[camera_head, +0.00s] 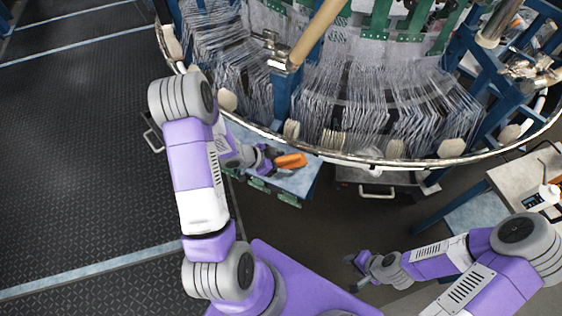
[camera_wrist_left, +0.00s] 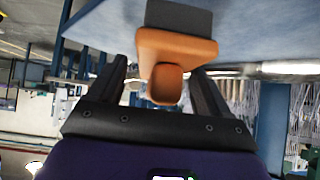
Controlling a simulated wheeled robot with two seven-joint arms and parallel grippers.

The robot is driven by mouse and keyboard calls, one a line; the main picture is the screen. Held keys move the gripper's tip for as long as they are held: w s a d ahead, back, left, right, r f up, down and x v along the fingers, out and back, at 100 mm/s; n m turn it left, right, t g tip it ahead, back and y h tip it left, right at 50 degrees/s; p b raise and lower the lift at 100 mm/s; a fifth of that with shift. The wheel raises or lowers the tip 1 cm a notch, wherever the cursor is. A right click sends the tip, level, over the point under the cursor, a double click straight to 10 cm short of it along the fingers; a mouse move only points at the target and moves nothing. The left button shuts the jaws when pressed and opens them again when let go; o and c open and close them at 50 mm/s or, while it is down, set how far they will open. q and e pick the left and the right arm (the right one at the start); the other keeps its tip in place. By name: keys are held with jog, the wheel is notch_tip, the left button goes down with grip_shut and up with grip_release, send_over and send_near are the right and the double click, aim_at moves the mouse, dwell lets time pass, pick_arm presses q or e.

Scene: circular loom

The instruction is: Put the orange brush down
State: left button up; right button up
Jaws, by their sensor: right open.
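The orange brush (camera_head: 291,161) is at the pale blue tabletop (camera_head: 298,182) below the loom's rim in the head view. In the left wrist view the brush (camera_wrist_left: 178,46) has a dark grey bristle block, and its handle end faces my gripper. My left gripper (camera_head: 272,160) is at the handle end. Its two dark fingers (camera_wrist_left: 162,78) stand apart with a gap on each side of the handle, so it looks open around it. Whether the brush fully rests on the tabletop is hard to tell. My right gripper (camera_head: 352,262) is open and empty, low over the floor.
The circular loom (camera_head: 380,100) with its many threads fills the top of the head view. Its metal rim (camera_head: 345,158) passes close above the tabletop. A side table (camera_head: 520,176) with a white bottle (camera_head: 549,193) stands at the right. The dark floor (camera_head: 75,150) at left is clear.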

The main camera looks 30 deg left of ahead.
pick_arm(q)
jog(key=shift+s+a+r+p, duration=0.15)
jog(key=shift+r+p, duration=0.15)
jog(key=shift+r, duration=0.15)
jog(key=p+v, duration=0.5)
jog(key=v, duration=0.6)
jog(key=shift+s+a, duration=0.1)
jog(key=shift+s, duration=0.05)
